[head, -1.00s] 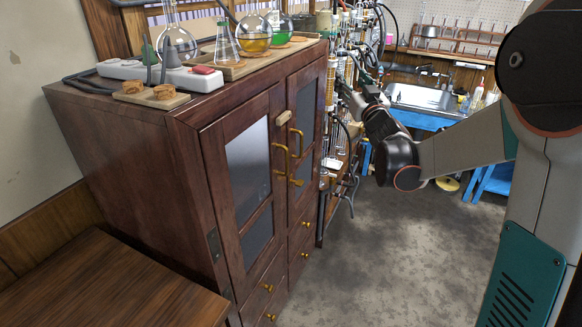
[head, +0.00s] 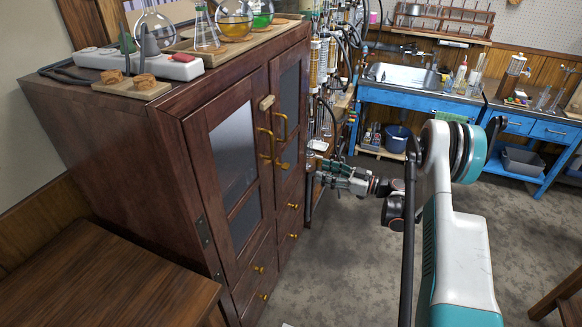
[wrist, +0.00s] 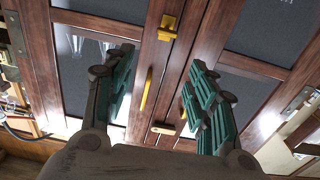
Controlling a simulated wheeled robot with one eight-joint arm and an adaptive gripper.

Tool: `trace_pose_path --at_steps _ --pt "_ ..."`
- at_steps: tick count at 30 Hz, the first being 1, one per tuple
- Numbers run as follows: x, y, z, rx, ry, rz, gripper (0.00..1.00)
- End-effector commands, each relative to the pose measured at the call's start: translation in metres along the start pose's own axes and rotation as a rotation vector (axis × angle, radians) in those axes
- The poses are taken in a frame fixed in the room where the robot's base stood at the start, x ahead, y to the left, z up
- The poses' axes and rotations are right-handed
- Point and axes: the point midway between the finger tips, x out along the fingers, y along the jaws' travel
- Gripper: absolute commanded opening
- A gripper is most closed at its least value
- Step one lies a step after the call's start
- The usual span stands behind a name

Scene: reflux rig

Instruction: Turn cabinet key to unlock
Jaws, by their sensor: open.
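The dark wooden cabinet (head: 120,160) stands at left in the head view with its two glazed doors closed. Two brass handles (head: 283,127) flank the seam between the doors. Below them a small brass key and lock fitting (head: 281,165) shows; in the wrist view the brass fitting (wrist: 168,27) is at top centre, beyond my fingertips. The key's exact angle is too small to tell. My gripper (head: 314,164) is in front of the right door, apart from it. In the wrist view my gripper (wrist: 163,60) is open and empty, its green-padded fingers either side of the seam.
A tan block (head: 267,102) sits high at the door seam. Glass flasks (head: 235,18) and a power strip (head: 138,63) stand on the cabinet top. A glassware rig (head: 325,75) is close behind my gripper. A wooden table (head: 100,275) is at lower left. Open floor lies in front.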

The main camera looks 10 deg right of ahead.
Motion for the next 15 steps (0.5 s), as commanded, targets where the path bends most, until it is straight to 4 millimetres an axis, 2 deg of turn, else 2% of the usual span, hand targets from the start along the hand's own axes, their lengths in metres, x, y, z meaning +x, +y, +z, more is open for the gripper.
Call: trace_pose_path --at_steps 3,7,15 --pt "-0.001 -0.005 0.013 0.013 -0.016 -0.02 0.52" --pt "0.011 -0.006 0.015 0.015 -0.018 -0.025 0.52" --pt "0.061 -0.007 0.017 0.014 -0.017 -0.025 0.52"
